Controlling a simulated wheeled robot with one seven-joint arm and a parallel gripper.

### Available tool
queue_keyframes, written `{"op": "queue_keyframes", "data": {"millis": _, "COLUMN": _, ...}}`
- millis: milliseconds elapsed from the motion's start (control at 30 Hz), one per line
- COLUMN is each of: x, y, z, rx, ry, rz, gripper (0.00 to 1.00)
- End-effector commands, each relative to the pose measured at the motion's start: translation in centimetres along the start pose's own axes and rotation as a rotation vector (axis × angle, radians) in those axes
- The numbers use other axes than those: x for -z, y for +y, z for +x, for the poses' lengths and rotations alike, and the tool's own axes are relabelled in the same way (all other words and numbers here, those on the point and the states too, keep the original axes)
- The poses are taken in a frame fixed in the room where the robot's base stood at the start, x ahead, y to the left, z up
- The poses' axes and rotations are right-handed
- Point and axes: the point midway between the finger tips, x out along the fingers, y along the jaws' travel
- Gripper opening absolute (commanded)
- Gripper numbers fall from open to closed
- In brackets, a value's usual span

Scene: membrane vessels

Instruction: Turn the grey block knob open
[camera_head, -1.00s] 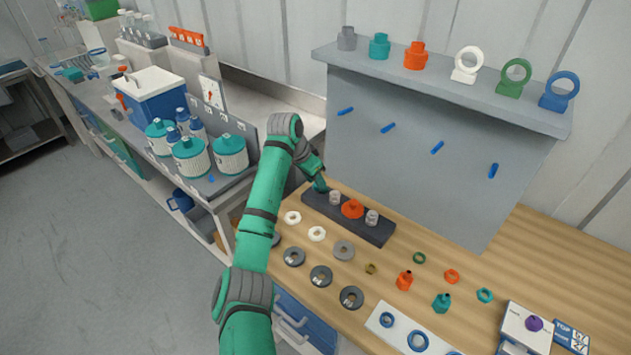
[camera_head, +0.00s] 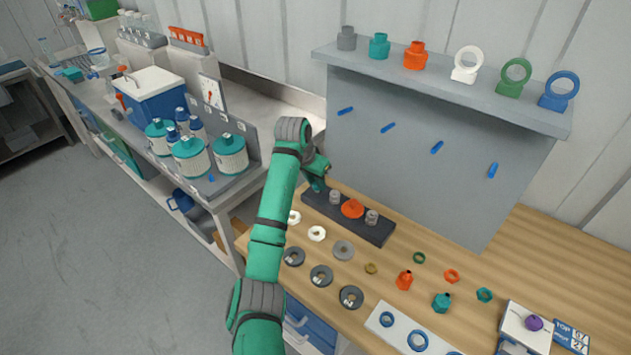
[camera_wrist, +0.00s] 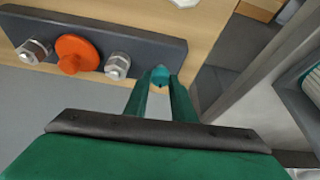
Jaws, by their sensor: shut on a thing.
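The dark grey block (camera_head: 378,228) lies on the wooden bench; it also shows at the upper left of the wrist view (camera_wrist: 165,50). It carries a round orange knob (camera_head: 352,208) between two metal fittings (camera_head: 335,197) (camera_head: 372,217). The orange knob also shows in the wrist view (camera_wrist: 77,54), apart from my fingers. My gripper (camera_wrist: 160,80) is at the block's end and shut on a small teal knob (camera_wrist: 159,75) there. In the head view my gripper (camera_head: 318,184) largely hides this knob. Its exact turn angle cannot be told.
Several rings and washers (camera_head: 343,250) lie in front of the block. A grey panel with a shelf (camera_head: 440,90) rises behind. Teal-lidded vessels (camera_head: 190,157) stand on the left bench.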

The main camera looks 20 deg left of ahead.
Motion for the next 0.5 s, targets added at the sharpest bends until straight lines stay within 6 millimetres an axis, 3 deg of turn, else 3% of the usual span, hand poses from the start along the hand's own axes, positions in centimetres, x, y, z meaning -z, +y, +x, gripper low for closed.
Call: {"op": "queue_keyframes", "data": {"millis": 500, "x": 0.17, "y": 0.49, "z": 0.03, "rx": 0.186, "ry": 0.001, "rz": -0.451, "gripper": 0.01}}
